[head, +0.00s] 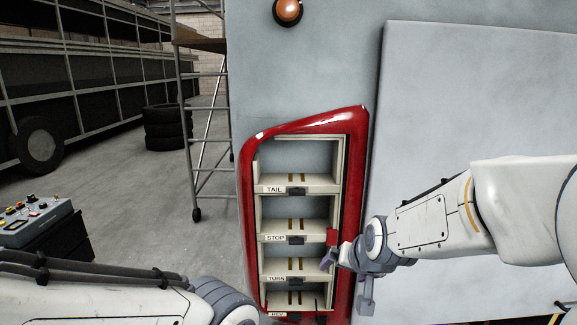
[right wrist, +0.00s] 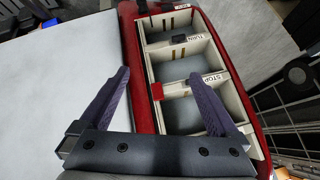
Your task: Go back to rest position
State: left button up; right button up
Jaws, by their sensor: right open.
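My right gripper (head: 347,282) is in front of the lower right edge of the red lamp housing (head: 357,150). In the right wrist view its two fingers (right wrist: 158,77) are wide apart with nothing between them.
A large grey panel (head: 440,100) stands right of the housing, behind my right arm. A ladder (head: 210,120), stacked tyres (head: 165,128) and a control box (head: 38,222) are at left. An orange lamp (head: 288,10) is above. Open floor (head: 110,210) lies at left.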

jog(key=s+d+f+n+g+h, duration=0.1)
jog(key=s+d+f+g, duration=0.15)
jog(key=s+f, duration=0.35)
jog(key=s+d+f+n+g, duration=0.2)
jog(key=s+d+f, duration=0.15)
jog(key=s, duration=0.35)
jog(key=s+a+r+n+g+b, duration=0.1)
jog(key=s+a+n+g+b, duration=0.2)
jog(key=s+a, duration=1)
jog(key=s+n+b, duration=0.1)
jog(key=n+b, duration=0.1)
jog(key=n, duration=0.2)
jog(key=shift+s+y, duration=0.2)
jog(key=shift+y, duration=0.1)
jog(key=shift+a+r, duration=0.1)
